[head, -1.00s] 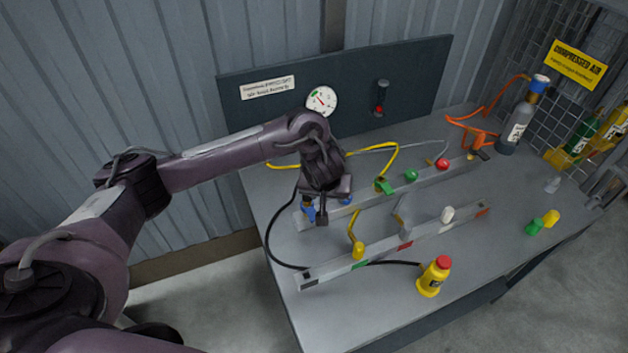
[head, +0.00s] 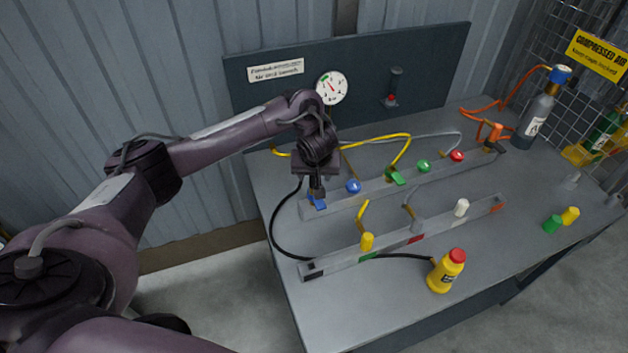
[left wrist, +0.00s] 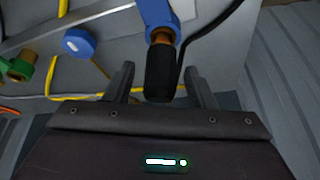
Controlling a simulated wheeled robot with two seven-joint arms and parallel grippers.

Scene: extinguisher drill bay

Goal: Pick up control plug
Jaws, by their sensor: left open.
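A black cylindrical plug with a brass collar (left wrist: 160,76), which I take to be the control plug, shows in the left wrist view below a blue fitting (left wrist: 156,14). My left gripper (left wrist: 159,68) is open, with one finger on each side of the black plug. I cannot tell whether the fingers touch it. In the head view my left gripper (head: 316,187) is at the left end of the back rail (head: 335,207), by the blue lever (head: 317,203); the plug is hidden there. My right gripper is not in view.
A round blue knob (head: 353,186) stands just right of the gripper. A black hose (head: 277,232) curves round the rails' left ends. The front rail (head: 340,259) carries yellow, grey and white plugs. A yellow bottle (head: 446,271) stands in front. The bench's right-hand front is mostly clear.

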